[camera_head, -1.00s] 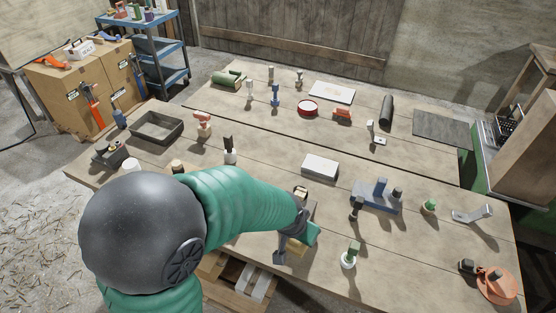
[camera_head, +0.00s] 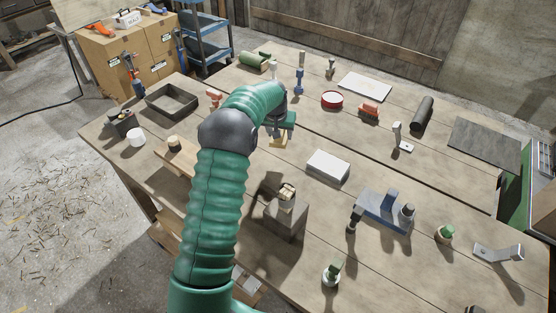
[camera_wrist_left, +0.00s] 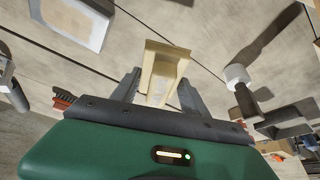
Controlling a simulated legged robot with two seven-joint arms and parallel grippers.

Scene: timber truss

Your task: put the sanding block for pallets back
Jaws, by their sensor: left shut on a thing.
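The sanding block (camera_head: 278,141) is a small tan wooden piece in the head view. My left gripper (camera_head: 279,124) is shut on it, with its arm reaching up from the bottom of the picture. In the left wrist view the block (camera_wrist_left: 163,75) shows pale and stepped between the two grey fingers of the gripper (camera_wrist_left: 157,92). It is held over the timber table (camera_head: 310,235), behind and left of the white-topped box (camera_head: 328,166). I cannot tell whether its lower end touches the table. My right gripper is not in view.
A grey block with a cup of wooden pieces (camera_head: 287,195) stands nearer. A blue tool (camera_head: 384,210) is to its right. A red round tin (camera_head: 332,99), an orange-red object (camera_head: 369,110) and a blue-handled item (camera_head: 299,82) stand behind. A dark tray (camera_head: 172,103) is at left.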

